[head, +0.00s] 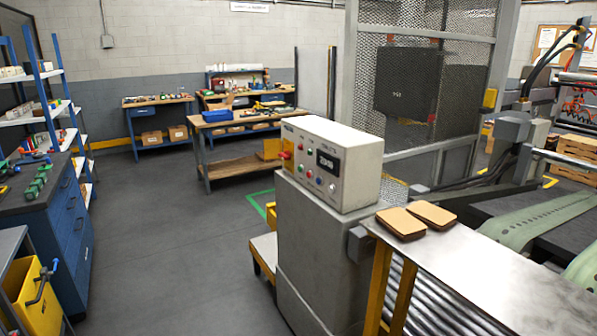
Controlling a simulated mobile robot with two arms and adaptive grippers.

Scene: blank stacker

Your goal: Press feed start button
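A grey control box (345,148) stands on a grey pedestal (318,235) in the middle of the head view. Its front panel holds a dark digital display (328,162) and several small coloured buttons, green, red and blue among them. The labels are too small to read, so I cannot tell which is the feed start button. A red knob (285,155) sticks out from the box's left side. Neither of my grippers is in view.
Two tan blanks (401,223) lie on a metal table (490,275) to the right of the pedestal. A mesh guard (405,60) stands behind the box. A blue cabinet (62,235) and a yellow bin (30,292) are at left. The floor (170,220) between is clear.

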